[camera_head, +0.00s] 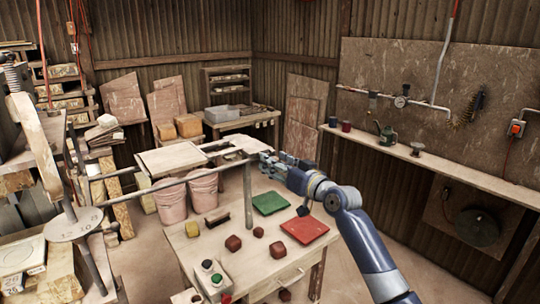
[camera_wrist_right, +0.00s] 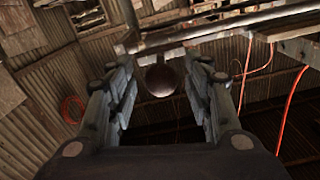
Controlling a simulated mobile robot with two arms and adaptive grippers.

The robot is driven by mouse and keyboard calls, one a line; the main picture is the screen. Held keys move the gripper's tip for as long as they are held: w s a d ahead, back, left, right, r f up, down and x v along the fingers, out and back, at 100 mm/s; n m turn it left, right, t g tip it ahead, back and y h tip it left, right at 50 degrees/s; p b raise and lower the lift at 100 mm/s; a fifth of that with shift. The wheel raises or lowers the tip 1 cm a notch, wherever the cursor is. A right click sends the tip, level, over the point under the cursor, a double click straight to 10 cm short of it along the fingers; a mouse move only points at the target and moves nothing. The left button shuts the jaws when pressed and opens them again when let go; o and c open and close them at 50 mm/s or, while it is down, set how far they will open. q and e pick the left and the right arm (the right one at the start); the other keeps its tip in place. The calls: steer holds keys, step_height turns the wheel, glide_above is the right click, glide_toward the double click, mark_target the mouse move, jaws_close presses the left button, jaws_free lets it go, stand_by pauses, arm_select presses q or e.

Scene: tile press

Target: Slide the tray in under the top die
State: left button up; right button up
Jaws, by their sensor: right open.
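The tray appears to be the pale flat piece (camera_head: 246,144) at the right end of the rails in the head view. A wider pale plate (camera_head: 172,158) lies left of it over the rails; I cannot tell whether it belongs to the tray or the die. My right gripper (camera_head: 268,158) is at the right end of the rails, close to the tray's outer edge. In the right wrist view my right gripper (camera_wrist_right: 160,98) is open, with a dark round knob (camera_wrist_right: 161,79) between and beyond its fingers, below a bar. The top die is not clearly visible. My left gripper is not in view.
Metal rails (camera_head: 140,190) run from the press frame at left to a post (camera_head: 248,190). The worktable (camera_head: 205,245) below holds a green tile (camera_head: 270,203), a red tile (camera_head: 305,229) and several dark red lumps. Pink buckets (camera_head: 203,190) stand behind.

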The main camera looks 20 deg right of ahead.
steer(key=x, duration=0.2)
steer(key=shift+w+a+r, duration=0.1)
steer(key=shift+w+a, duration=0.05)
steer(key=shift+w, duration=0.25)
steer(key=shift+c, duration=0.6)
jaws_close()
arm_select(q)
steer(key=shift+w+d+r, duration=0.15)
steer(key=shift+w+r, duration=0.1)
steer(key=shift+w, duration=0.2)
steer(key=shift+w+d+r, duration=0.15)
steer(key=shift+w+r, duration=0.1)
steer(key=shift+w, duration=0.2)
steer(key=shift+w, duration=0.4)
